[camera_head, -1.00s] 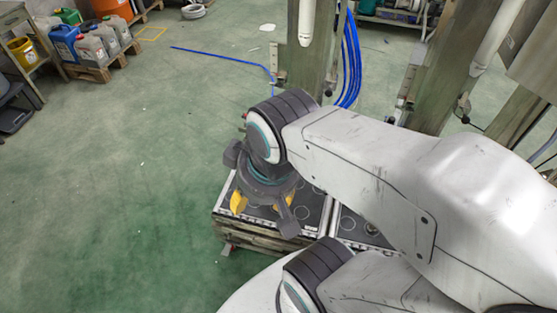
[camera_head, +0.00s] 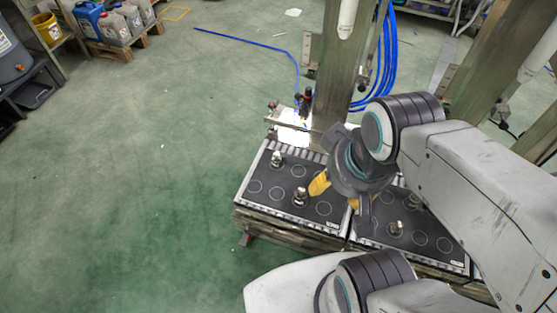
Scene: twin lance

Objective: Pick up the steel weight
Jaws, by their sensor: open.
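Several small shiny metal pieces stand on two black panels marked with pale circles; I cannot tell which is the steel weight. On the left panel (camera_head: 262,203), one metal piece (camera_head: 277,158) stands near the back and another metal piece (camera_head: 301,195) stands near the middle. On the right panel (camera_head: 432,258), a metal piece (camera_head: 397,228) stands near the front left and a brassy piece (camera_head: 415,200) is partly behind my arm. My gripper (camera_head: 339,197), with yellow finger pads, is open above the inner edges of the panels, right of the middle piece. I see nothing between its fingers.
A post (camera_head: 341,75) with blue hoses (camera_head: 384,65) rises behind the panels, beside a small metal fixture (camera_head: 300,130). Jugs on a pallet (camera_head: 125,45) stand far back left. The green floor (camera_head: 120,200) at left is mostly clear. My arm covers much of the right.

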